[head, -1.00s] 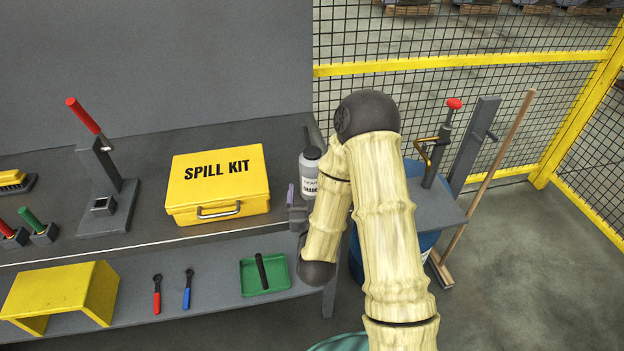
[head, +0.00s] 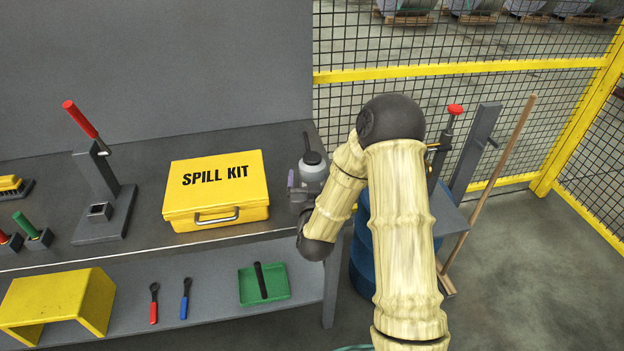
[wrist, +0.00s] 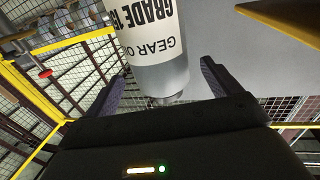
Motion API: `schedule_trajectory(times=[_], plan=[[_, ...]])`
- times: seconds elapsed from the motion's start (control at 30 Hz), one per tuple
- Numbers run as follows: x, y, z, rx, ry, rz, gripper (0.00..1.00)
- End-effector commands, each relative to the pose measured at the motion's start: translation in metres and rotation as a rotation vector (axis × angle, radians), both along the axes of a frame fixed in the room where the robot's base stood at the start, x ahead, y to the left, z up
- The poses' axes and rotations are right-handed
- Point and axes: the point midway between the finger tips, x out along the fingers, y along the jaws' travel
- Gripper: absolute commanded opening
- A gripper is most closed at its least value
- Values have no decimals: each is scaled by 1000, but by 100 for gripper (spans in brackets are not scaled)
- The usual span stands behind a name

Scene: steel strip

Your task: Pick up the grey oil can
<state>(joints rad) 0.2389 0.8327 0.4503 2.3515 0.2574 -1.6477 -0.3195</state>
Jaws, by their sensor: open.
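The grey oil can (head: 312,170), with a dark cap, stands upright at the right end of the bench top. Its lower part is partly hidden by my gripper (head: 301,192) and arm in the head view. In the wrist view the can (wrist: 158,60) shows a white label reading "GEAR O" and "GRADE". There it lies between the two dark fingers of my gripper (wrist: 163,80), which are spread apart. I cannot tell whether either finger touches the can.
A yellow spill kit case (head: 216,190) stands just left of the can. A lever press (head: 104,200) is further left. The lower shelf holds a green tray (head: 250,288). A blue drum (head: 362,262) and yellow-framed mesh fence (head: 460,66) are at the right.

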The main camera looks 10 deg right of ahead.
Motion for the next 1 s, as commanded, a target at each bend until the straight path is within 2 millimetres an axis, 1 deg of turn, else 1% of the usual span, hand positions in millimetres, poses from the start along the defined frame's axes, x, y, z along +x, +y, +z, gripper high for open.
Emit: schedule_trajectory(times=[0.17,0.37,0.43,0.53,0.63,1.0], plan=[[4,-1,2,1,-1,-1,90],[30,-5,10,3,-2,-3,90],[40,-7,8,3,-2,-2,90],[49,-9,7,1,0,-3,90],[52,-9,6,0,0,-1,90],[51,-9,6,0,0,-1,90]])
